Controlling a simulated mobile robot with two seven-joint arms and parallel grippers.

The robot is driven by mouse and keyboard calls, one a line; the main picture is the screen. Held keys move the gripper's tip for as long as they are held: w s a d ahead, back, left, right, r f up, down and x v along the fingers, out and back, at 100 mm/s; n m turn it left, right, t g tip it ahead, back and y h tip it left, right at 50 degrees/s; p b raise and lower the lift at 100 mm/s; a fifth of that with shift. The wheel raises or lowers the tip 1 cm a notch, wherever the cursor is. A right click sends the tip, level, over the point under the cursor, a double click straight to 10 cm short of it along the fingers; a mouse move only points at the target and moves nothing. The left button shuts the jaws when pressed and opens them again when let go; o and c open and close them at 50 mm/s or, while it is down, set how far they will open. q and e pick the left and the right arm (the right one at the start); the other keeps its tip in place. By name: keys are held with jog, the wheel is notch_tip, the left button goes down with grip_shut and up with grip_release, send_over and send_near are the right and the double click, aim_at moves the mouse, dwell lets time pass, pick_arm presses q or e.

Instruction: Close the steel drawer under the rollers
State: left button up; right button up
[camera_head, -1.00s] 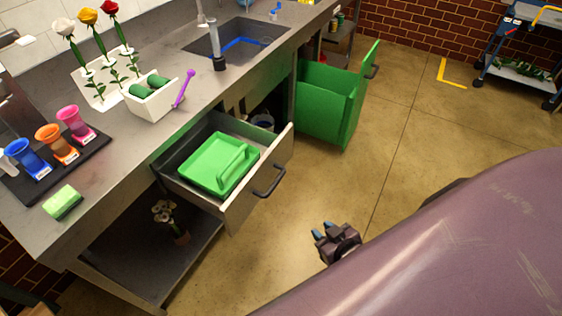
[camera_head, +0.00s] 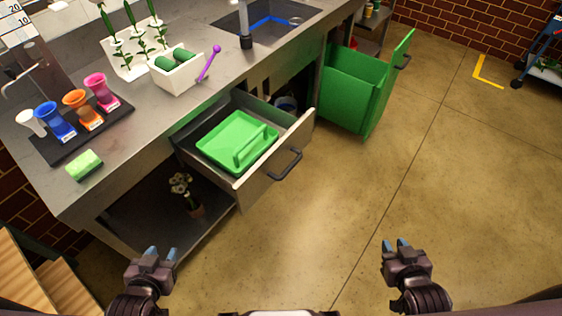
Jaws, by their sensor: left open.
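The steel drawer (camera_head: 252,186) under the counter is pulled out, with its grey front and dark bar handle (camera_head: 285,164) facing the floor space. A green tray (camera_head: 212,148) with a raised handle lies inside it. Above it on the counter, green rollers (camera_head: 183,56) sit in a white holder. My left gripper (camera_head: 161,252) is open and empty, below and left of the drawer in the picture. My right gripper (camera_head: 395,244) is empty, out over the floor to the right of the drawer; its fingertips are close together. Neither gripper touches the handle.
A green pull-out bin (camera_head: 350,95) stands open right of the drawer. The shelf below (camera_head: 150,205) holds a potted white flower (camera_head: 188,192). Coloured cups, a green sponge (camera_head: 84,165) and a purple tool (camera_head: 210,63) are on the counter. The floor ahead is clear.

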pick_arm(q)
jog(key=shift+w, duration=0.2)
jog(key=shift+w+r, duration=0.1)
jog(key=shift+r, duration=0.05)
